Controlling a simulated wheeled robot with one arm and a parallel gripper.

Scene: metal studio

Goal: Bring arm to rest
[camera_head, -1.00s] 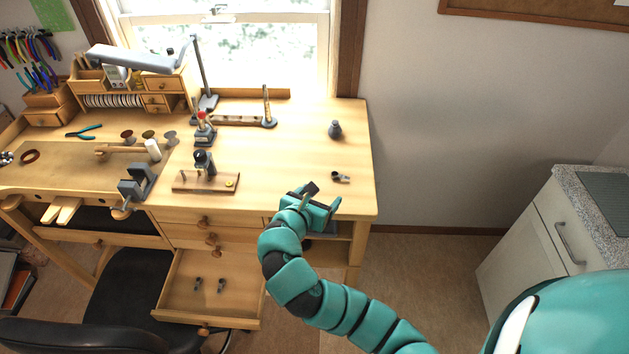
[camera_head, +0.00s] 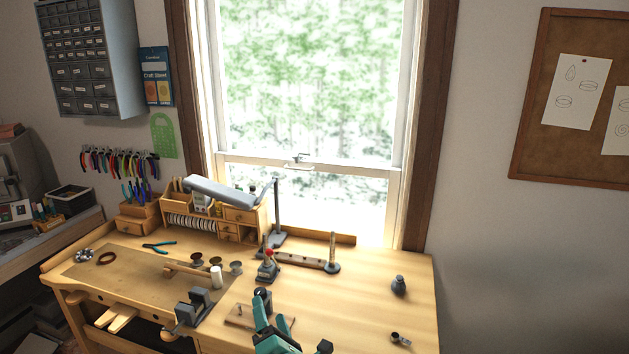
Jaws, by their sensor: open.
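My gripper (camera_head: 277,325) is teal and black and shows at the bottom edge of the head view, in front of the bench. It is open, and I see nothing between its fingers. It overlaps a small wooden base (camera_head: 236,318) with a dark tool on it; I cannot tell how far apart they are. The rest of my arm is below the frame.
The wooden workbench (camera_head: 365,310) bears a grey vise (camera_head: 192,308), a red-topped tool (camera_head: 267,266), a dark small bottle (camera_head: 398,285) and a small metal part (camera_head: 400,339). Its right side is mostly clear. A window (camera_head: 310,90) is behind it.

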